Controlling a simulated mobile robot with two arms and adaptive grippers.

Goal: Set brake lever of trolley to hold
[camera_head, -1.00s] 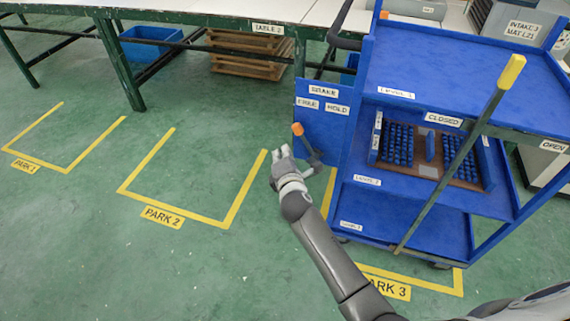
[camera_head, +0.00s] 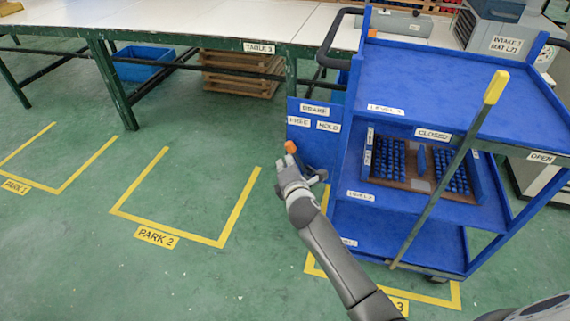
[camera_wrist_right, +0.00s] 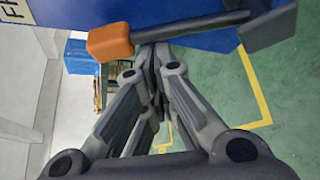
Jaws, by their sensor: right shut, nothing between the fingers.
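The brake lever's orange knob (camera_head: 291,147) shows in the head view below the brake panel (camera_head: 306,138), under the FREE label (camera_head: 299,121). The HOLD label (camera_head: 327,126) is to its right. The lever leans left, to the FREE side. My right gripper (camera_head: 287,164) is shut and empty, just below the knob. In the right wrist view its fingertips (camera_wrist_right: 152,55) are close beside the dark lever stem (camera_wrist_right: 185,27), right of the orange knob (camera_wrist_right: 110,41); I cannot tell whether they touch. The blue trolley (camera_head: 430,75) stands at right. My left gripper is not in view.
A long yellow-tipped lever (camera_head: 494,88) slants across the trolley's front. A tray with blue parts (camera_head: 408,184) sits on its middle shelf. A white-topped table (camera_head: 215,32) runs behind, with a blue bin (camera_head: 147,63) underneath. The floor around PARK 2 (camera_head: 157,236) is clear.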

